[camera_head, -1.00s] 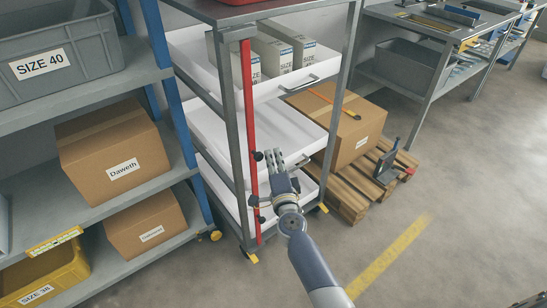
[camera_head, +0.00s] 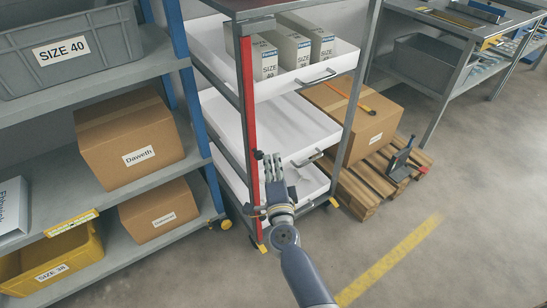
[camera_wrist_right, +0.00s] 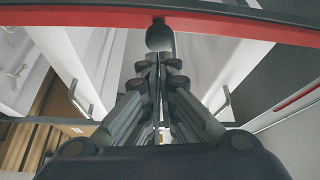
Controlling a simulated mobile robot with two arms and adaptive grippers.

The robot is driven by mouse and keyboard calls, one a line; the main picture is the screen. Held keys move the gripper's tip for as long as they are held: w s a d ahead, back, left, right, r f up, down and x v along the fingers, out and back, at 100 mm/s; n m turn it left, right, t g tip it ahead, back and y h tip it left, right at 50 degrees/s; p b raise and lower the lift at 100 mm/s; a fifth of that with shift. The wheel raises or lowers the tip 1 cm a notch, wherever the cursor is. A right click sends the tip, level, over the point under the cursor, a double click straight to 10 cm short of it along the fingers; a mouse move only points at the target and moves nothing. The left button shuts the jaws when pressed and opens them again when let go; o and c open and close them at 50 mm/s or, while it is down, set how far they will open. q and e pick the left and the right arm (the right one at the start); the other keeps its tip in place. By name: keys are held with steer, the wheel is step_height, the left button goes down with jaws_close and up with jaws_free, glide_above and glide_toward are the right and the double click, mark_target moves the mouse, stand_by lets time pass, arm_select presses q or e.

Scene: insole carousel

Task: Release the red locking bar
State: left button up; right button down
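The red locking bar (camera_head: 249,110) stands upright along the front left post of the metal trolley. In the right wrist view the bar (camera_wrist_right: 90,16) crosses the top of the picture. A black round knob (camera_wrist_right: 160,36) sticks out from it; the knob (camera_head: 258,155) also shows low on the bar in the head view. My right gripper (camera_head: 273,160) is right beside the knob. In the wrist view its fingers (camera_wrist_right: 159,65) are close together, with their tips at the knob. I cannot tell whether they touch it. My left gripper is not in view.
The trolley holds white trays (camera_head: 285,125), with white boxes (camera_head: 290,50) in the top one. A shelf (camera_head: 95,215) with cartons and bins stands at left. A pallet (camera_head: 365,180) with a carton (camera_head: 355,120) is at right. The floor at front right is clear.

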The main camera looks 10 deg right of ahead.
steer(key=s+a, duration=0.1)
steer(key=s, duration=0.9)
steer(key=shift+s+f, duration=0.1)
